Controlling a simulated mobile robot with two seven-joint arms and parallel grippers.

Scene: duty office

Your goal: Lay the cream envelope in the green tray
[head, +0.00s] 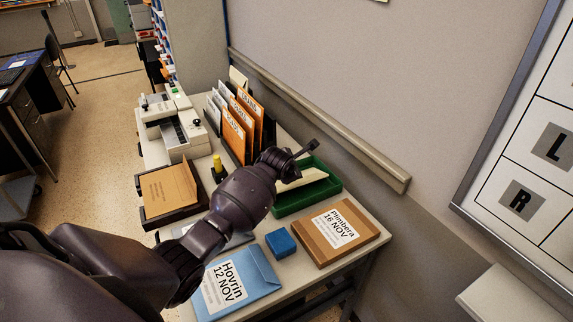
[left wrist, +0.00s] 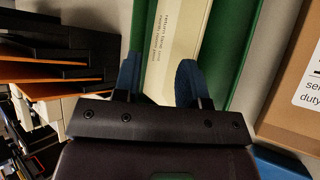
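The cream envelope (head: 302,184) lies in the green tray (head: 330,186), partly hidden behind my left gripper in the head view. In the left wrist view the envelope (left wrist: 176,45) runs lengthwise with small dark print, and green tray walls (left wrist: 242,50) show on both sides of it. My left gripper (head: 308,154) is over the tray. In the left wrist view its two blue fingers (left wrist: 158,80) stand apart above the envelope, with no thing pinched between them. Whether the fingertips touch the envelope I cannot tell. My right gripper is not in view.
On the desk are a brown packet (head: 343,236), a blue packet (head: 236,284), a blue block (head: 280,243), a dark tray with a brown envelope (head: 168,188), a yellow-topped stamp (head: 217,164), orange folders (head: 236,130) and a pale machine (head: 175,125). A wall rail (head: 330,130) runs behind.

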